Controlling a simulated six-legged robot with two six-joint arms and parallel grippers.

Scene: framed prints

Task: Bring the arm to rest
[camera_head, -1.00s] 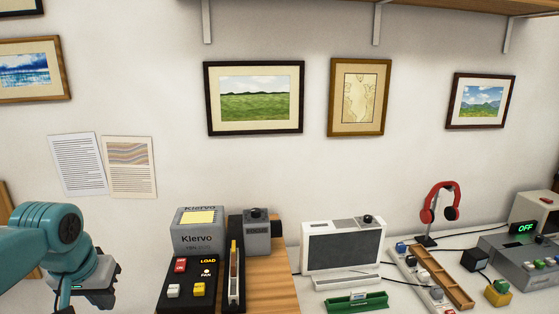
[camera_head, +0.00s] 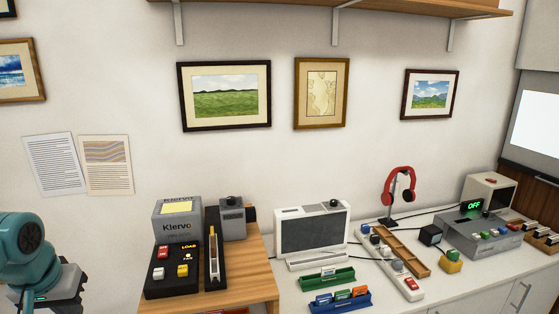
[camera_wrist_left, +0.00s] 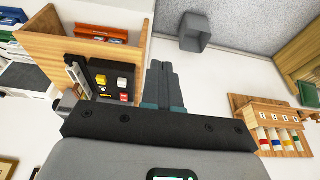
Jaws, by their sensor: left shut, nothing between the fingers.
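My left arm comes in at the lower left of the head view, its teal wrist bent down beside the wooden desk. Its fingertips are out of that view. In the left wrist view my left gripper (camera_wrist_left: 163,68) is shut and empty, its grey fingers together and clear of everything. Framed prints hang on the wall: a green field in a dark frame (camera_head: 224,96), a map-like print in a gold-brown frame (camera_head: 321,93), a mountain landscape (camera_head: 431,94), and a blue print (camera_head: 13,72) cut by the left edge. My right gripper is not in view.
A wooden desk (camera_head: 240,292) carries a black button panel (camera_head: 181,285) and a grey box (camera_head: 177,226). A shelf (camera_head: 375,12) runs above. A grey bin (camera_wrist_left: 194,33) stands on the floor.

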